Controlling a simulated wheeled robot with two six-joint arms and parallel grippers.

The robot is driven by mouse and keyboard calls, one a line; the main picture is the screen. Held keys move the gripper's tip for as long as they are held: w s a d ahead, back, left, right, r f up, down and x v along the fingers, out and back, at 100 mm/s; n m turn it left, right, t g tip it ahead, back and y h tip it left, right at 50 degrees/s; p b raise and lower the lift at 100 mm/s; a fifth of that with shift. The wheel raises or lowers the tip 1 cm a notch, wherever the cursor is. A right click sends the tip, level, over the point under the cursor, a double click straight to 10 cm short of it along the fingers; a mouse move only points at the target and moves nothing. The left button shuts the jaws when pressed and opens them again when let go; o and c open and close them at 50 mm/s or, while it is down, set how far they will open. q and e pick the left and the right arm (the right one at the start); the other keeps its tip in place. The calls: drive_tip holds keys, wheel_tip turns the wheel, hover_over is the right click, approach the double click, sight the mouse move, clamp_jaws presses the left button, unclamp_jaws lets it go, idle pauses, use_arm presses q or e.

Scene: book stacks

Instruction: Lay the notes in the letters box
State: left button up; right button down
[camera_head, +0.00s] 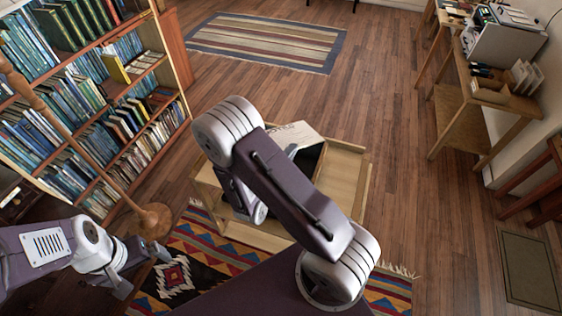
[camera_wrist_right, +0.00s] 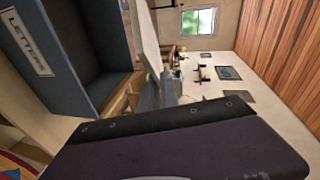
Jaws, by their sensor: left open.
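The letters box is a dark, open box with a white label reading LETTERS, large at the left of the right wrist view (camera_wrist_right: 92,88). Its dark inside shows past my right arm in the head view (camera_head: 309,158). The notes, a pale flat stack, stand out from my right gripper (camera_wrist_right: 160,92) beside the box's open side (camera_wrist_right: 146,35). They also show in the head view (camera_head: 296,133). My right gripper appears shut on them; my arm hides it in the head view. My left gripper (camera_head: 126,272) is open and empty at the lower left.
The box stands on a low wooden table (camera_head: 348,172) with a raised rim, over a patterned rug (camera_head: 195,245). A bookshelf (camera_head: 105,110) and a wooden pole on a round base (camera_head: 152,221) are at left. Desks (camera_head: 458,120) line the right wall. Floor right of the table is clear.

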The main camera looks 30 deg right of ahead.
sight(279, 146)
drive_tip(key=w+f, duration=0.1)
drive_tip(key=w, duration=0.1)
drive_tip(key=w+f, duration=0.1)
drive_tip(key=w, duration=0.1)
drive_tip(key=w+f, duration=0.1)
drive_tip(key=w, duration=0.1)
drive_tip(key=shift+w+a+f, duration=0.15)
drive_tip(key=shift+w+f, duration=0.15)
wheel_tip(279, 146, down, 4)
drive_tip(key=shift+f+p, duration=0.1)
drive_tip(key=shift+p, duration=0.35)
drive_tip(key=shift+f+b, duration=0.45)
drive_tip(key=shift+f, duration=0.05)
drive_tip(key=c, duration=1.6)
unclamp_jaws()
drive_tip(key=shift+s, duration=0.1)
